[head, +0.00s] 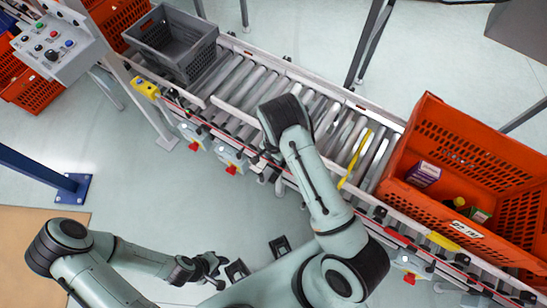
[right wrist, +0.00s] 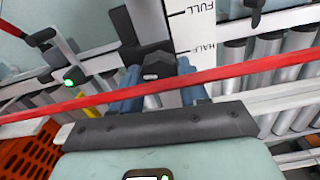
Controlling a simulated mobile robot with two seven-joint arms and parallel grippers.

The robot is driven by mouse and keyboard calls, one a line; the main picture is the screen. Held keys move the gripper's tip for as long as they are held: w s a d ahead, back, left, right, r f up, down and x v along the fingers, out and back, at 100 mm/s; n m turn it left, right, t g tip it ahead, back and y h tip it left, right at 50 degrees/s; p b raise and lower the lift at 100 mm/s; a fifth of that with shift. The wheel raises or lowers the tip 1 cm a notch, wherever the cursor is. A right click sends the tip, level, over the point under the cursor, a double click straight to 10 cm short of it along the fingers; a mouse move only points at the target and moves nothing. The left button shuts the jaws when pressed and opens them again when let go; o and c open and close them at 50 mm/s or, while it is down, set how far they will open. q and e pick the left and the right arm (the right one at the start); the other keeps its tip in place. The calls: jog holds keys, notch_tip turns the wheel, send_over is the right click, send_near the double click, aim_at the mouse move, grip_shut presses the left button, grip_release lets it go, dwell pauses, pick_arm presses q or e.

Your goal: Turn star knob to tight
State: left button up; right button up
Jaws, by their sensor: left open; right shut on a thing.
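The star knob (right wrist: 158,64) is a dark, lobed piece in front of a white gauge plate (right wrist: 194,25) marked FULL and HALF in the right wrist view. My right gripper (right wrist: 158,88) has a blue finger on each side of the knob and is shut on it. A red strip crosses in front and hides part of the fingers and knob. How far the knob is turned cannot be told. In the head view my right arm covers the knob at the conveyor's near edge. My left gripper (head: 212,268) is open and empty, low over the floor, away from the conveyor.
A roller conveyor (head: 240,75) runs diagonally, with red switches (head: 231,170) along its near side. A grey tote (head: 175,42) and an orange tote (head: 455,135) holding several items stand on it. A control box (head: 55,48) is at upper left. Floor near my left gripper is clear.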

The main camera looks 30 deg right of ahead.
jog(key=m, duration=0.4)
jog(key=shift+m+p, duration=0.3)
jog(key=shift+p, duration=0.05)
jog(key=m+p, duration=0.1)
jog(key=m, duration=0.3)
jog(key=shift+r+m, duration=0.15)
jog(key=shift+m, duration=0.15)
jog(key=m+p, duration=0.1)
jog(key=m, duration=0.1)
jog(key=shift+w+m+p, duration=0.1)
jog(key=shift+m+p, duration=0.3)
jog(key=m+p, duration=0.2)
jog(key=m, duration=0.2)
jog(key=shift+m, duration=0.3)
jog(key=shift+m+p, duration=0.45)
jog(key=shift+m, duration=0.65)
pick_arm(q)
jog(key=w+r+t, duration=0.1)
jog(key=w+r, duration=0.6)
jog(key=r, duration=0.1)
jog(key=shift+w+r, duration=0.2)
pick_arm(e)
jog(key=shift+m, duration=1.2)
jog(key=o, duration=1.1)
jog(key=shift+c, duration=0.2)
